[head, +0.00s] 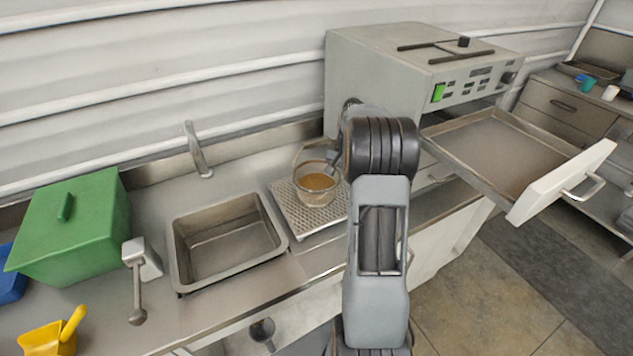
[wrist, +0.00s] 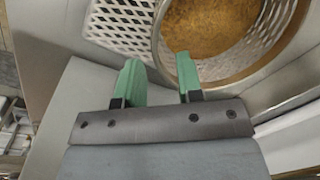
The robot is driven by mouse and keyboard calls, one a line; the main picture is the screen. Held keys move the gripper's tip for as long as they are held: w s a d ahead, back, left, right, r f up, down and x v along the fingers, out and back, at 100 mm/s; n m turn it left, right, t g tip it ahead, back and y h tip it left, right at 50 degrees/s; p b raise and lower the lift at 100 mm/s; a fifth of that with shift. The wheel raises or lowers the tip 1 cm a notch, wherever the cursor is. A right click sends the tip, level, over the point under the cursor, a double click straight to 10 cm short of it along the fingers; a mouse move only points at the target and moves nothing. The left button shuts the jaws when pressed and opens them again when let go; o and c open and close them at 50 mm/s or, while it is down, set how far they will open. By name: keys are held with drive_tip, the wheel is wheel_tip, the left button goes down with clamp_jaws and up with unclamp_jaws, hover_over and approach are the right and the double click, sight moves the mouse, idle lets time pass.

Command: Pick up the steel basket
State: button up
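The steel basket (head: 317,190) is a round vessel with a mesh-like wall and a raised hoop handle, and it holds brown granular material. It stands on the perforated drain plate (head: 290,205) to the right of the sink. In the wrist view the basket (wrist: 158,45) shows its rim and brown contents just beyond the fingertips. My gripper (wrist: 158,65) has two green fingers set apart with a gap between them. The right fingertip overlaps the basket rim in the picture; contact is unclear. In the head view my gripper is largely hidden behind my arm.
A sink basin (head: 228,245) lies left of the drain plate, with a tap (head: 197,150) behind it. A grey machine (head: 400,80) stands behind right, with an open drawer (head: 510,150) sticking out. A green lidded bin (head: 75,225) and yellow scoop (head: 50,338) are at left.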

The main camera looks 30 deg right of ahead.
drive_tip(key=shift+w+a+f+p, duration=0.1)
drive_tip(key=shift+w+f+p, duration=0.1)
drive_tip(key=shift+f, duration=1.15)
drive_tip(key=shift+w+a+f+p, duration=0.1)
drive_tip(key=shift+f+p, duration=0.05)
drive_tip(key=shift+f, duration=1.15)
drive_tip(key=shift+c, duration=0.2)
clamp_jaws()
drive_tip(key=shift+r, duration=0.1)
